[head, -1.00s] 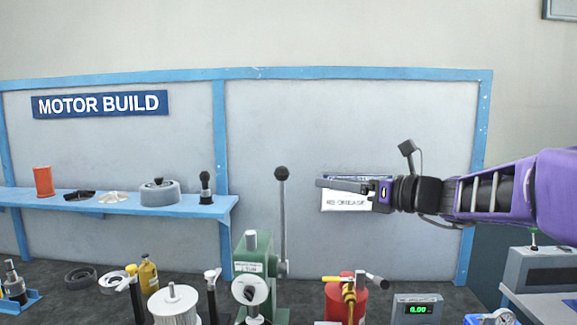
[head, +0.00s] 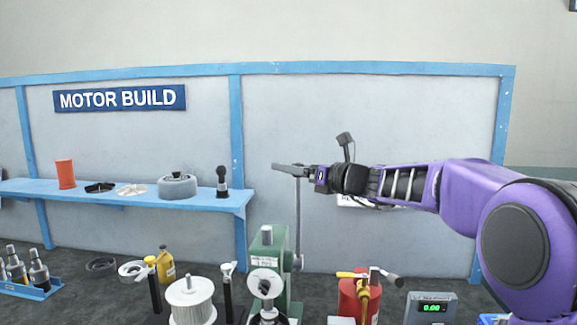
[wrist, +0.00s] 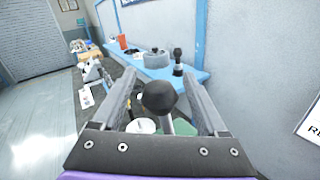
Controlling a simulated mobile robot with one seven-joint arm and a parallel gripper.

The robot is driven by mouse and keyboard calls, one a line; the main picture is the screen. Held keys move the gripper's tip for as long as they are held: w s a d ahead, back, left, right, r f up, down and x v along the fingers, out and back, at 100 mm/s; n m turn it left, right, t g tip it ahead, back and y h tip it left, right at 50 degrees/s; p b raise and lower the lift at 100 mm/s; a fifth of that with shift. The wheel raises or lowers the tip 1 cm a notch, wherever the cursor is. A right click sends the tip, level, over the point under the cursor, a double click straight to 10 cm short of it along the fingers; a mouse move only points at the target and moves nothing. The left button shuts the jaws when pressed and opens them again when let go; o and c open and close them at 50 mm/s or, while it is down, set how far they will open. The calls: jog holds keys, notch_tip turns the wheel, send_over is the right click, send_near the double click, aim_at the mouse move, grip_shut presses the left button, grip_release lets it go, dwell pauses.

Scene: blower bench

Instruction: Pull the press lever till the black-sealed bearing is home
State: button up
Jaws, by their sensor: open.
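The green press (head: 267,258) stands on the bench at the lower middle of the head view. Its grey lever (head: 298,225) rises upright on the press's right side. In the wrist view the lever's black ball knob (wrist: 159,97) sits between the two open fingers of my gripper (wrist: 160,100). In the head view my gripper (head: 290,168) is at the lever's top and hides the knob. I cannot tell whether a finger touches the knob. The black-sealed bearing cannot be made out.
A white-wound part (head: 192,303) and black-handled stands are left of the press. A red cylinder with a yellow valve (head: 360,297) and a green-digit display (head: 431,308) are to its right. A blue shelf (head: 130,197) with several parts runs along the back panel (head: 380,120).

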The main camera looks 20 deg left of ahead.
jog(key=shift+w+a, duration=0.2)
jog(key=shift+a, duration=0.35)
grip_shut()
dwell(1.1)
